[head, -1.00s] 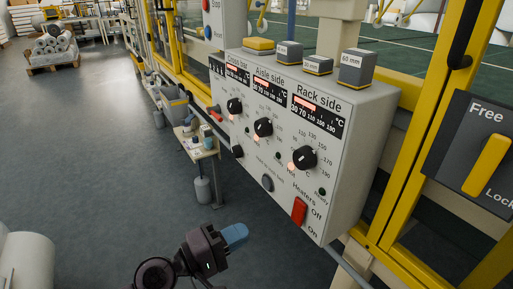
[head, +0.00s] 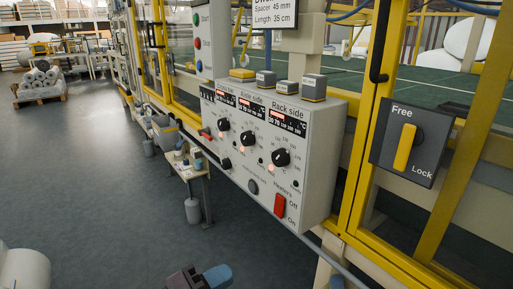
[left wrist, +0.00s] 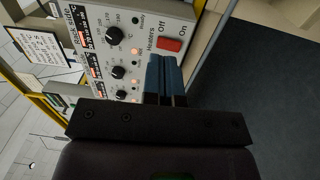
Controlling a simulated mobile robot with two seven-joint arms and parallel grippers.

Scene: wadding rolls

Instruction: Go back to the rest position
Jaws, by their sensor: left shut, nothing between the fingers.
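My left gripper (head: 218,275) shows at the bottom edge of the head view, below and in front of the heater control box. Its blue fingers are shut with nothing between them. In the left wrist view the closed fingers (left wrist: 165,80) point at the control box and overlap its lower edge in the picture. I cannot tell the exact gap, but in the head view the gripper stands apart from the box. My right gripper is not in view.
The grey control box (head: 318,200) has several black knobs and a red heater switch (head: 280,205). Right of it is a yellow-handled Free/Lock switch (head: 405,147) on a yellow frame. A small table (head: 187,170) stands beyond the box. A white roll (head: 24,270) lies at lower left. The grey floor between is clear.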

